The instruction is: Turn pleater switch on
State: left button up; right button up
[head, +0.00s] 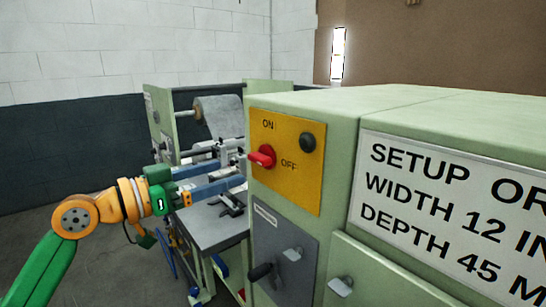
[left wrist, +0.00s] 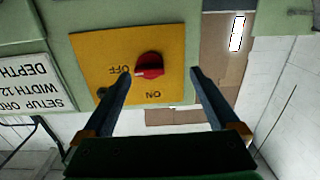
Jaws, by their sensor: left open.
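The pleater switch is a red rotary knob (head: 263,157) on a yellow plate (head: 300,190) at the near corner of the pale green machine. ON is printed above the knob and OFF to its right. I cannot tell which label it points to. My left gripper (head: 243,170) reaches in from the left, its blue fingers open and level with the knob. In the left wrist view, the upside-down plate shows the knob (left wrist: 149,66) between the spread fingertips of my gripper (left wrist: 160,73). Contact with the knob cannot be made out. My right gripper is not in view.
A black round button (head: 307,142) sits right of the knob. Below are a grey panel with a black handle (head: 260,272) and a latch. A white setup sign (head: 450,220) is on the machine's side. The pleating table (head: 210,234) and paper roll (head: 220,115) stand behind my left arm.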

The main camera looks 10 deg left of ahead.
aim_at(254, 161)
pick_arm(q)
jog(key=shift+w+d+r+m+h+p, duration=0.35)
jog(key=shift+d+r, duration=0.2)
jog(key=shift+r, duration=0.1)
jog(key=d+p, duration=0.1)
jog(key=w+d+p, duration=0.2)
jog(key=d, duration=0.1)
jog(key=shift+w+r, duration=0.15)
jog(key=shift+r, duration=0.15)
jog(key=shift+w+f, duration=0.2)
jog(key=shift+w, duration=0.2)
jog(key=shift+s+a, duration=0.1)
jog(key=shift+s, duration=0.1)
jog(key=c, duration=1.4)
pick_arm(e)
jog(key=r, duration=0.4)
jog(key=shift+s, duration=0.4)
